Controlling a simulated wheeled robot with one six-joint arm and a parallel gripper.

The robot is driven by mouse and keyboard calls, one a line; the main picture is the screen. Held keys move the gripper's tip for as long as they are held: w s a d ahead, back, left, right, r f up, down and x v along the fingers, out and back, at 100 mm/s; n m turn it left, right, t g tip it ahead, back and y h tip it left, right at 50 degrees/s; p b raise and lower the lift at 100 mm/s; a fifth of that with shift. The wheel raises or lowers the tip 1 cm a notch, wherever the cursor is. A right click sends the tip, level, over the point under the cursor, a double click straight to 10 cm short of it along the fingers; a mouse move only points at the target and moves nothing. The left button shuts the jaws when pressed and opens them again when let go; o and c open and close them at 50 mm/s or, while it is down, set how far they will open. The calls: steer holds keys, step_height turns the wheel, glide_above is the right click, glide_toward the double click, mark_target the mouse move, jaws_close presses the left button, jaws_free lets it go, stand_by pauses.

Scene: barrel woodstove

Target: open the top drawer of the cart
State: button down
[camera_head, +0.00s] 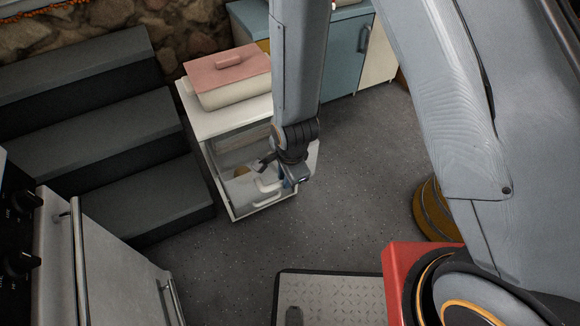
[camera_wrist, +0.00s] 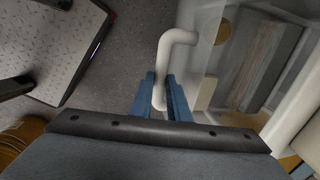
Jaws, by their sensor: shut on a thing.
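The white cart (camera_head: 213,121) stands left of the middle in the head view. Its clear-looking drawer front carries a white bent handle (camera_head: 266,189). In the wrist view the handle (camera_wrist: 176,39) runs down between the two blue fingers of my gripper (camera_wrist: 161,95), which are shut on it. In the head view my gripper (camera_head: 277,178) is at the cart's front, partly hidden by my wrist. The cart's inside shows beyond the handle. I cannot tell how far out the drawer is.
A pink-lidded dish (camera_head: 228,75) sits on the cart top. Dark steps (camera_head: 110,140) stand close to the cart's left. Blue and white cabinets (camera_head: 346,54) are behind. A stove (camera_head: 85,255) is at the lower left. The grey floor (camera_head: 350,150) right of the cart is clear.

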steer(key=shift+s, duration=0.25)
steer(key=c, duration=1.7)
jaws_free()
steer(key=shift+a, duration=0.15)
steer(key=shift+r, duration=0.1)
steer(key=shift+s+d+r+p, duration=0.1)
steer(key=shift+s+d+r, duration=0.1)
steer(key=shift+r, duration=1.05)
steer(key=shift+s+d+r+p, duration=0.15)
steer(key=shift+s+r, duration=0.1)
steer(key=shift+r, duration=1)
steer(key=shift+s+d+r+p, duration=0.1)
steer(key=shift+s+d+r, duration=0.1)
steer(key=shift+r, duration=1.05)
steer(key=s+d+r+n+p, duration=0.1)
steer(key=s+d+r+n, duration=0.1)
steer(key=d+r+n, duration=0.2)
steer(key=s+d+r+n+g+p, duration=0.1)
steer(key=d+r+n, duration=0.3)
steer(key=d+r, duration=0.6)
steer(key=s+d+r+n+h+p, duration=0.1)
steer(key=s+d+r+n+p, duration=0.1)
steer(key=d+r, duration=0.5)
steer(key=shift+s+d+r+n+g, duration=0.1)
steer(key=shift+s+d+n+g, duration=0.1)
steer(key=shift+d+n, duration=0.25)
steer(key=shift+s+d+r+n+g, duration=0.1)
steer(key=shift+s+d+n+g, duration=0.1)
steer(key=shift+d+n, duration=0.25)
